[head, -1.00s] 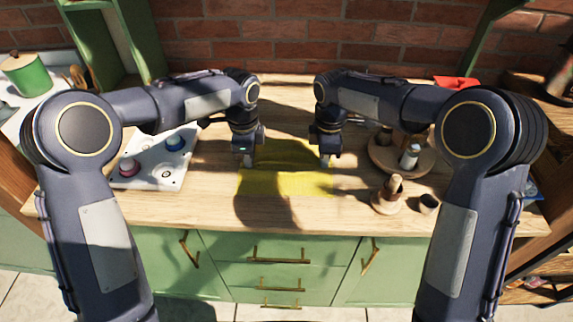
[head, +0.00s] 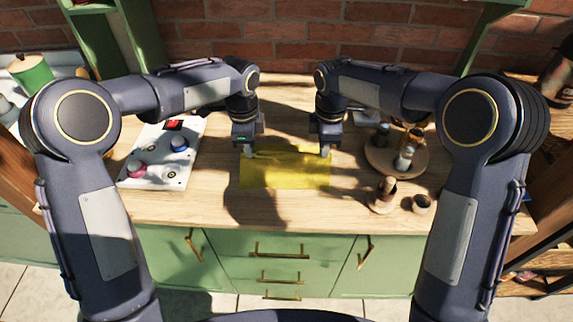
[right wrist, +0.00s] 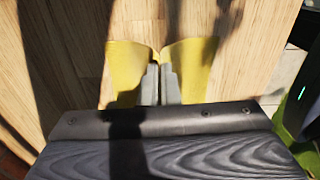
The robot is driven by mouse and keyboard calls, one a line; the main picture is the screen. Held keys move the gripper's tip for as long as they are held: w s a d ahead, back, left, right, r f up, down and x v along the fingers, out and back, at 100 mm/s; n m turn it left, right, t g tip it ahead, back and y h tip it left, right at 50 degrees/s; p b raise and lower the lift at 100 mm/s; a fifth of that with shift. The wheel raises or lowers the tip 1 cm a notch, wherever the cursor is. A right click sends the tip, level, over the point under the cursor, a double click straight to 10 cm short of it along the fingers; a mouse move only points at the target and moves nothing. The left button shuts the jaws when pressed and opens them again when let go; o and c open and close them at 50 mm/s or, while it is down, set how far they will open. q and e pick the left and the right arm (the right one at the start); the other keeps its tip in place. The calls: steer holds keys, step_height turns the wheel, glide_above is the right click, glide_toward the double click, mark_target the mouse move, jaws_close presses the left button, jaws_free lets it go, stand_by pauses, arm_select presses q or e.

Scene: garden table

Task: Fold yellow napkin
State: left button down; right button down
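The yellow napkin (head: 285,175) lies on the wooden counter in the middle of the head view, with a ridge or raised edge along its far side. My left gripper (head: 246,153) is at its far left corner and appears shut on the cloth. My right gripper (head: 325,151) is at its far right corner. In the right wrist view the two grey fingers of my right gripper (right wrist: 160,84) are together, with the napkin (right wrist: 190,62) bunched between them and showing on both sides. My arm's shadow covers part of the napkin.
A white board (head: 157,175) with pink and blue knobs is left of the napkin. A round wooden tray (head: 378,158) with jars stands to the right, with small wooden pots (head: 383,194) nearer the front. The counter in front of the napkin is clear.

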step_height(320, 180, up, 11)
steer(key=p, duration=1)
steer(key=shift+f, duration=0.2)
steer(key=shift+w+a, duration=0.1)
steer(key=shift+w, duration=0.1)
